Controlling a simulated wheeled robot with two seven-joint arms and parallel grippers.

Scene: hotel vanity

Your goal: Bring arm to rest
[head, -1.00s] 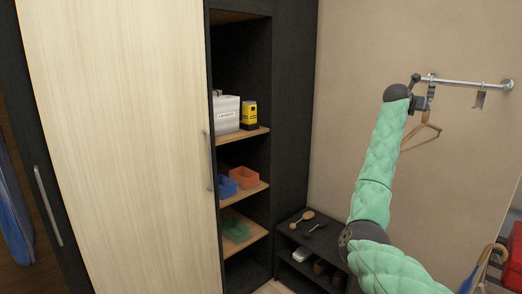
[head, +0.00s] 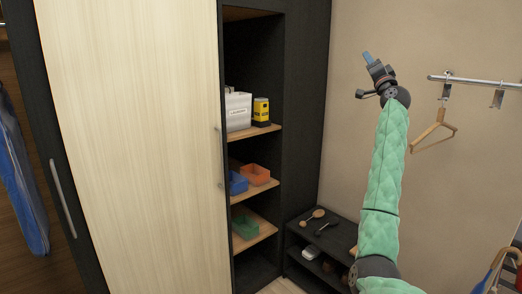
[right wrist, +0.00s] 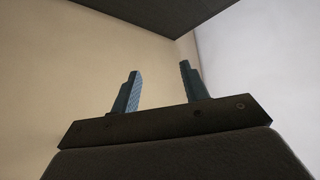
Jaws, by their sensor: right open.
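My right arm, in a padded green sleeve, rises from the bottom right of the head view. My right gripper (head: 368,60) is at its top, pointing up in front of the beige wall, left of the metal rail. In the right wrist view the same gripper (right wrist: 158,88) shows two blue fingers standing well apart with nothing between them. Only wall and ceiling show behind them. My left gripper is in neither view.
A wooden hanger (head: 434,133) hangs from the wall rail (head: 485,82). An open cabinet holds a white box (head: 237,110), a yellow-black canister (head: 261,111) and blue, orange and green bins. A low black shoe bench (head: 330,238) stands below. Air around the gripper is free.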

